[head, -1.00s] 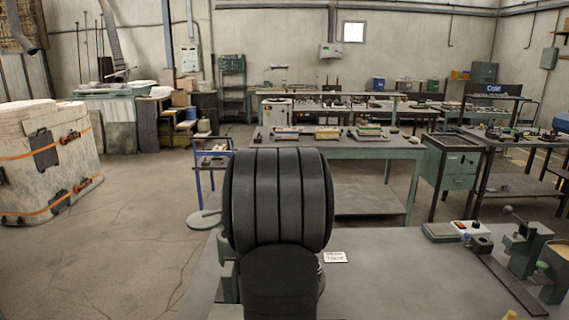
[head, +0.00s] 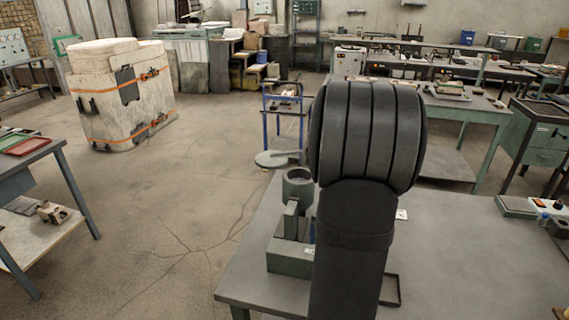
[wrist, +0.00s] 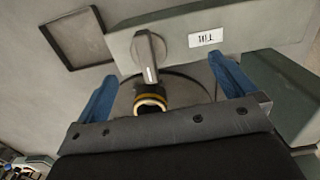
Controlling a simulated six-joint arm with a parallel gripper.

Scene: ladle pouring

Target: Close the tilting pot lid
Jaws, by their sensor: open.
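A green pot-like cylinder (head: 298,183) stands upright on a green stand (head: 290,258) in the head view. A flat round grey disc (head: 278,158) shows just behind and left of it; I cannot tell whether this is the lid. My gripper (wrist: 167,92) is open, its blue fingers wide apart. Between and beyond them are a short dark cylinder with a brass-coloured band and pale end (wrist: 150,101), a grey lever (wrist: 148,55), and part of a dark round plate (wrist: 190,88). No contact is visible. My arm hides my gripper in the head view.
A white label (wrist: 206,38) is on the green plate. A shallow square tray (wrist: 68,38) lies beside it. A blue-framed cart (head: 284,105) stands behind.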

